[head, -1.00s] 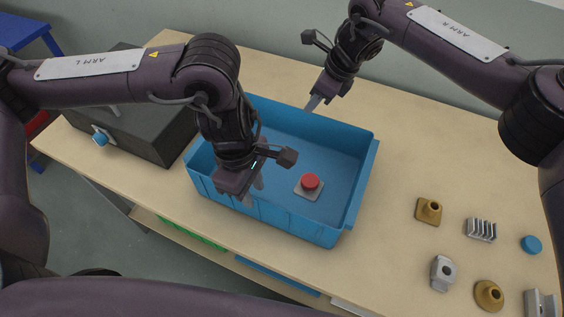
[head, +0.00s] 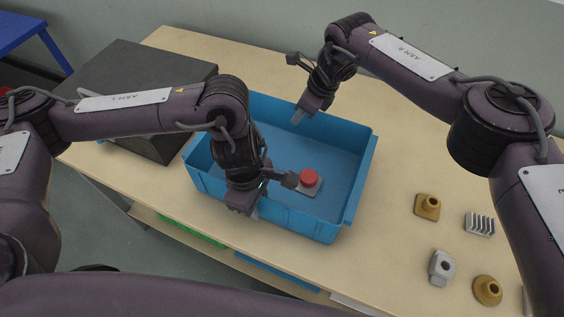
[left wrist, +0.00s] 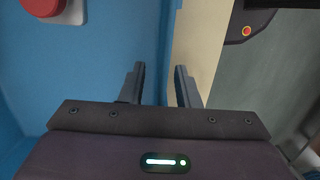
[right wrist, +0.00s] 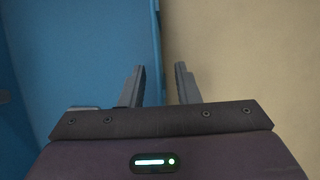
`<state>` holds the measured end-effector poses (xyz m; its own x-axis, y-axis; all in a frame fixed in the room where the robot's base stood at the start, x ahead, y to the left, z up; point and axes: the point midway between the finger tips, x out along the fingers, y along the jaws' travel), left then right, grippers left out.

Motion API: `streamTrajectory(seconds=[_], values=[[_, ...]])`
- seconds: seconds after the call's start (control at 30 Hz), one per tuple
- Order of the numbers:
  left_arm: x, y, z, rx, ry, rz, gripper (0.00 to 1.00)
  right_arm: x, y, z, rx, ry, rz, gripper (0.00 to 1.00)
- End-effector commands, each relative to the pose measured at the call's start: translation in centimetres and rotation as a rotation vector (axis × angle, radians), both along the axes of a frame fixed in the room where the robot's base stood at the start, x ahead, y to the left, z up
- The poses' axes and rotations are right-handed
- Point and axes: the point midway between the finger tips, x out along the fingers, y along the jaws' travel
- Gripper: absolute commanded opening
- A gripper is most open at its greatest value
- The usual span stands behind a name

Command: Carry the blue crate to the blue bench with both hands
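The blue crate (head: 300,217) stands on the wooden table, with a red button on a grey plate (head: 309,182) inside it. My left gripper (head: 250,212) is at the crate's near wall. In the left wrist view its fingers (left wrist: 160,85) are apart, one on each side of the wall's rim (left wrist: 158,40). My right gripper (head: 299,118) is at the far wall. In the right wrist view its fingers (right wrist: 161,85) are apart, with the wall's edge (right wrist: 157,40) between them. A blue bench (head: 28,27) shows in part at the upper left.
The wooden table (head: 385,130) holds a dark grey box (head: 135,75) left of the crate. Several small parts lie to the right, among them a brass flanged piece (head: 428,206), a finned metal block (head: 480,223) and a grey block (head: 442,266). The table between is clear.

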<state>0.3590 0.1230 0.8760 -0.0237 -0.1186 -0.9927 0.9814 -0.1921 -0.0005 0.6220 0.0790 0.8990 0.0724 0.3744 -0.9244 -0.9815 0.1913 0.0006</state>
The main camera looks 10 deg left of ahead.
Motion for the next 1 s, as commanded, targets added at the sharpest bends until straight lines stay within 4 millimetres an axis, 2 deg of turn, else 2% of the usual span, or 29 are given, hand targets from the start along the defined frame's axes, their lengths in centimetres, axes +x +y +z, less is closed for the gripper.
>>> streamTrajectory(seconds=[0.37, 0.6, 1.0], values=[[0.01, -0.04, -0.39, 0.000, 0.000, 0.001, 0.29, 0.05, 0.16, -0.32, 0.001, -0.001, 0.000, 0.29], [0.00, -0.04, -0.38, 0.000, 0.000, 0.001, 0.00, 0.05, 0.15, -0.31, 0.001, -0.001, 0.000, 0.00], [0.01, -0.03, -0.36, 0.000, 0.000, 0.001, 0.00, 0.06, 0.15, -0.29, 0.001, -0.001, 0.000, 0.00]])
